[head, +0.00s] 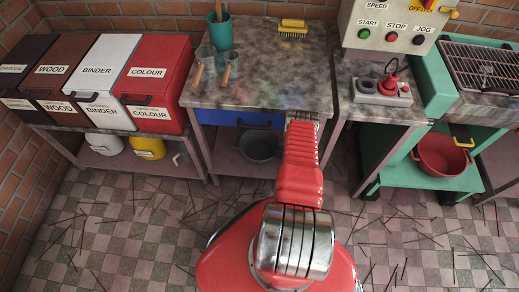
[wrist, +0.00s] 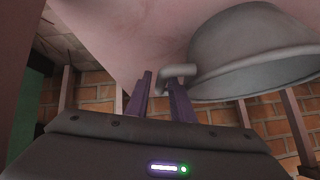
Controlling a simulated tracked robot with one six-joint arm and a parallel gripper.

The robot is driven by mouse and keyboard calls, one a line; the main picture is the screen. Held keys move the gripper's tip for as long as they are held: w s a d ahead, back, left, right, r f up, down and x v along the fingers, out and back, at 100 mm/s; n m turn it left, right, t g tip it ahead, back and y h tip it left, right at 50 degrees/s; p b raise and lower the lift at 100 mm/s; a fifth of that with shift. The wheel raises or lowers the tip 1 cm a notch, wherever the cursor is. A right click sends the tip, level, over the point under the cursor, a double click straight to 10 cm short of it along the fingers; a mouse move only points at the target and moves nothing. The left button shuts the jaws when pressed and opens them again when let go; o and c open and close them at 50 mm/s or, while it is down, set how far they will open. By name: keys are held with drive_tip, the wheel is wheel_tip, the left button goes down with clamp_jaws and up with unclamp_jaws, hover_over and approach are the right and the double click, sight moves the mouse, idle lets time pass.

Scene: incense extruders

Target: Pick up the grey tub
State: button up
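The grey tub (head: 260,144) sits on the lower shelf under the middle table, left of my arm in the head view. In the wrist view, which appears upside down, the grey tub (wrist: 248,50) fills the upper right, its stubby handle (wrist: 178,71) pointing left. My gripper (wrist: 163,92) has two purple fingers standing apart with a gap between them. The handle overlaps the right fingertip in the picture; I cannot tell whether they touch. My gripper is hidden from the head view by the arm and table edge.
White (head: 107,143) and yellow (head: 148,148) buckets are at left. A red basin (head: 442,158) sits on a green shelf at right. Thin sticks litter the tiled floor.

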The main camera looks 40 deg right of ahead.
drive_tip(key=shift+w+f, duration=0.1)
idle(0.3)
drive_tip(key=shift+x, duration=2.55)
drive_tip(key=shift+d, duration=0.1)
clamp_jaws()
